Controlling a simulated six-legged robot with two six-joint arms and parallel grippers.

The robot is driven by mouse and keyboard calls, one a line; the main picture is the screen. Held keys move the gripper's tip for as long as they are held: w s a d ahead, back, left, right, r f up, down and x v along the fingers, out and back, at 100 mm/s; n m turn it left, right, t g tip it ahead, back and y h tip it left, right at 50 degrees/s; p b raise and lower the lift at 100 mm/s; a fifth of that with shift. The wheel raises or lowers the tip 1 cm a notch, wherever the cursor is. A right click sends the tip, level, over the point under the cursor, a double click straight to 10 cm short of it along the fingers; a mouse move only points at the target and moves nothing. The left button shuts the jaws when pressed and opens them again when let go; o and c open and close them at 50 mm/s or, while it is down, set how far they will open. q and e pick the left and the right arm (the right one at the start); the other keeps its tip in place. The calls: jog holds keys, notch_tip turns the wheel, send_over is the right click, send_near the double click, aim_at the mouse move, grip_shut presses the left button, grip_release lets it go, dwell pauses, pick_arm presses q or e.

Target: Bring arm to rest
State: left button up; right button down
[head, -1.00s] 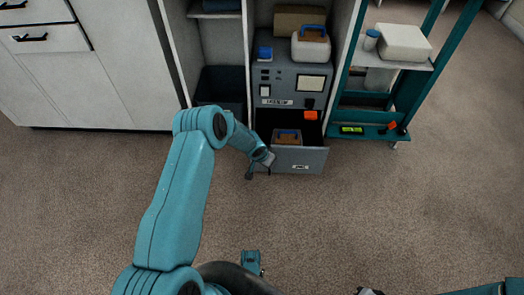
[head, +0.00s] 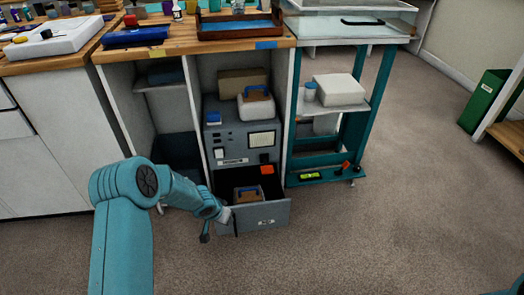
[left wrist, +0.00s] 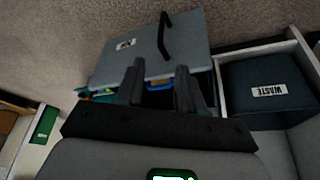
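My left arm reaches in from the left in the head view. Its gripper (head: 217,224) is at the left side of an open drawer (head: 266,217) low in a grey cabinet (head: 240,145). Whether the fingers touch the drawer is unclear. My right gripper is not in view.
A dark bin (left wrist: 265,90) labelled WASTE stands beside the drawer. A teal rack (head: 372,110) holds a white box (head: 339,89). The wooden worktop (head: 185,45) above carries a tray (head: 240,28) and small items. The carpet (head: 380,235) at front right is clear.

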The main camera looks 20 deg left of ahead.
pick_arm(q)
jog(key=s+d+f+g+h, duration=0.1)
jog(key=s+d+h, duration=0.1)
jog(key=s+d, duration=0.5)
jog(key=s+d+f+g+h, duration=0.15)
jog(key=s+d, duration=0.25)
jog(key=d, duration=0.5)
jog(key=s+d+n+g, duration=0.1)
jog(key=s+d+n, duration=0.15)
jog(key=s, duration=0.45)
jog(key=s+d+n+g, duration=0.1)
jog(key=s+d, duration=0.2)
jog(key=s, duration=0.5)
notch_tip(320, 180, up, 31)
jog(key=m+p, duration=0.1)
jog(key=p, duration=3)
jog(key=shift+w+d, duration=0.15)
jog(key=shift+d, duration=0.05)
